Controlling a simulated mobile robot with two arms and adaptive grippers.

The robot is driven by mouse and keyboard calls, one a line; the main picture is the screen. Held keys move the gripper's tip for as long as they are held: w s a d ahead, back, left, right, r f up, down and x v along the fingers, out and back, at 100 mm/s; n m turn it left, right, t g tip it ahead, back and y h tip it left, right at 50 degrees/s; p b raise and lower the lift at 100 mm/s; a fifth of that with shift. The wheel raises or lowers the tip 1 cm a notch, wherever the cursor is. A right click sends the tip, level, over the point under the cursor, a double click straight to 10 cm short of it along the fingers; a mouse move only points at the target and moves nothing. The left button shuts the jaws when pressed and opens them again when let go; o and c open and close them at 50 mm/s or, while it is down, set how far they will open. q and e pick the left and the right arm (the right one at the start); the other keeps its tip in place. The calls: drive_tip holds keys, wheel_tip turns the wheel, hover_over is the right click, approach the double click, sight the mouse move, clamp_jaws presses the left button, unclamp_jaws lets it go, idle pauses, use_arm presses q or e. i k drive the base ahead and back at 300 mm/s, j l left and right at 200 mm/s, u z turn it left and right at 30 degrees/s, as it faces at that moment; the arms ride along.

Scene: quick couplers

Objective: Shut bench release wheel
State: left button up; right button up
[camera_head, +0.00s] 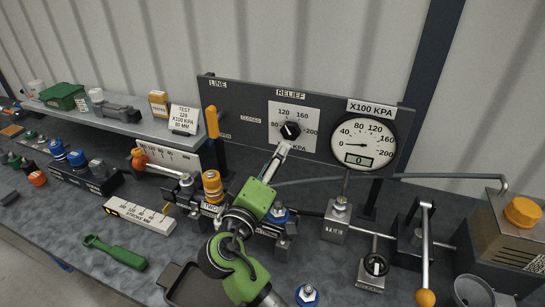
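A small block at the right front of the bench carries a black round hand wheel (375,264), which I take for the release wheel. One green and black arm of mine, apparently the right, rises from the bottom middle. Its gripper end (282,151) shows just below the black relief knob (290,130), well up and left of the wheel. Contact with the knob and the finger opening are unclear. My other gripper is out of view.
The gauge (363,142) reads about 0. A lever with an orange ball end (426,297) stands right of the wheel, beside a metal cup (473,291). Couplers and a dark tray (177,292) lie near the arm. A green tool (115,252) lies left.

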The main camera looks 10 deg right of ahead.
sight(372, 268)
drive_tip(key=k+j, duration=1.25)
